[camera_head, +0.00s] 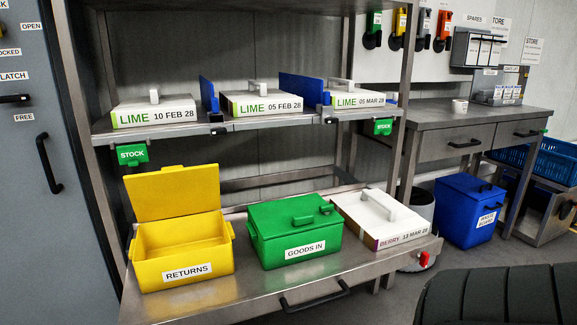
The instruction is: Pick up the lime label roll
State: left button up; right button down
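I cannot make out a lime label roll for certain. A small white round object (460,106) stands on the steel workbench (425,118) at the right; it is too small to tell whether it is a label roll or its flavour. Three white boxes marked LIME stand on the upper shelf: 10 FEB 28 (180,108), 05 FEB 28 (285,100) and 05 MAR 28 (368,95). Neither of my grippers is in view.
An open yellow RETURNS bin (185,241), a closed green GOODS IN box (267,258) and a white BERRY box (345,217) stand on the lower steel table. A blue lidded bin (456,213) is under the workbench. A black ribbed shape fills the bottom right.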

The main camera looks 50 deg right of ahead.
aim_at(457, 106)
jog(key=z, duration=2.7)
jog(key=i+l+z, duration=0.65)
jog(key=i, duration=0.25)
jog(key=i+l+z, duration=0.1)
jog(key=i, duration=0.65)
jog(key=i+l+z, duration=0.1)
jog(key=i, duration=0.7)
jog(key=i+l+u, duration=0.15)
jog(key=i+u, duration=0.25)
jog(key=i+l+u, duration=0.2)
jog(key=u, duration=0.2)
jog(key=i+l+u, duration=0.25)
jog(key=u, duration=0.15)
